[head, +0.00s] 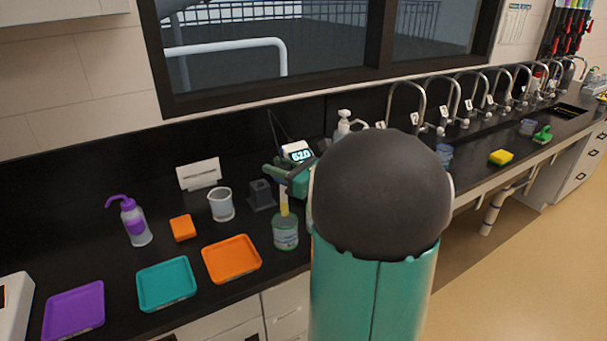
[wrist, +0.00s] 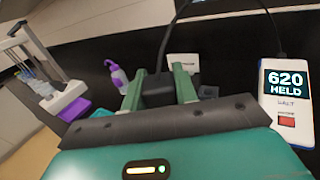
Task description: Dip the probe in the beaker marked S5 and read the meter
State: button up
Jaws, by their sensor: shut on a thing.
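My gripper (wrist: 160,88) is shut on the black head of the probe (wrist: 157,92), with its cable rising from the top. In the head view the probe's yellow shaft (head: 284,201) points straight down to the mouth of a labelled beaker (head: 285,234) near the bench's front edge. Its lower end seems to be inside the beaker, but the tip cannot be made out. The beaker's label is too small to read. The meter (wrist: 288,88) shows 620 and HELD in the wrist view. In the head view the meter (head: 299,152) seems to show 62.0.
A black stand (head: 261,195), a clear beaker (head: 221,205) and a white card (head: 199,174) stand left of the probe. Orange (head: 232,260), teal (head: 166,284) and purple (head: 74,311) trays lie in front. Tagged taps (head: 445,108) line the back right. My arm hides the bench's middle.

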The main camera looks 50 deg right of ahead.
jog(key=shift+r, duration=1.5)
notch_tip(320, 180, up, 9)
dwell(0.6)
dwell(0.5)
